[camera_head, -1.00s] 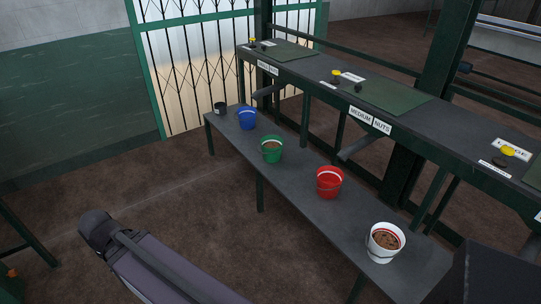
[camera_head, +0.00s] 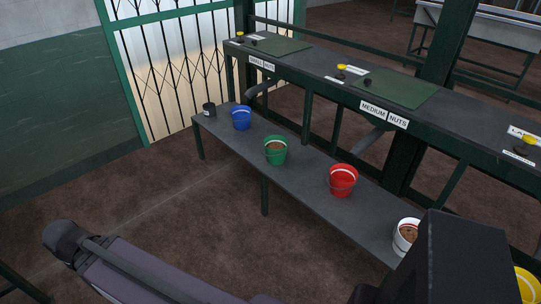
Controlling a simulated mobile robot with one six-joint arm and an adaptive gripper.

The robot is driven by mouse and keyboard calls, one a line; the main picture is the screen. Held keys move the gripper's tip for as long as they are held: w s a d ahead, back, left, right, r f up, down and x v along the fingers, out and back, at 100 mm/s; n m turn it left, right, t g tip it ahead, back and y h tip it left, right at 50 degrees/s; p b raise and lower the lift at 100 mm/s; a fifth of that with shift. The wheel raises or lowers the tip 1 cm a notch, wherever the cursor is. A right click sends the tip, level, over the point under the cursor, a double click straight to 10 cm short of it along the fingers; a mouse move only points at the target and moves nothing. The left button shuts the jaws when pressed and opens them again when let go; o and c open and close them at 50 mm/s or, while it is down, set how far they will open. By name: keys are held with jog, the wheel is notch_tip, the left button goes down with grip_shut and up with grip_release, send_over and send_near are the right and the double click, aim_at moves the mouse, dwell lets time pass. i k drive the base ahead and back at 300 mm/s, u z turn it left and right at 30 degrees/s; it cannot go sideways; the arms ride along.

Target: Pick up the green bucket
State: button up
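Parts of my arm cross the bottom of the view. The fingers of my gripper cannot be made out, and nothing of mine touches the green bucket.
On the same bench are a small dark cup (camera_head: 209,110), a blue bucket (camera_head: 241,119), a red bucket (camera_head: 343,181) and a white bucket (camera_head: 404,238), partly hidden. A yellow bucket (camera_head: 527,286) shows at lower right. A higher labelled counter (camera_head: 315,80) runs behind. Floor in front is clear.

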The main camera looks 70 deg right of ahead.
aim_at(276, 147)
jog(key=i, duration=2.3)
jog(key=z, duration=0.6)
jog(key=k, duration=0.15)
jog(key=z, duration=2.5)
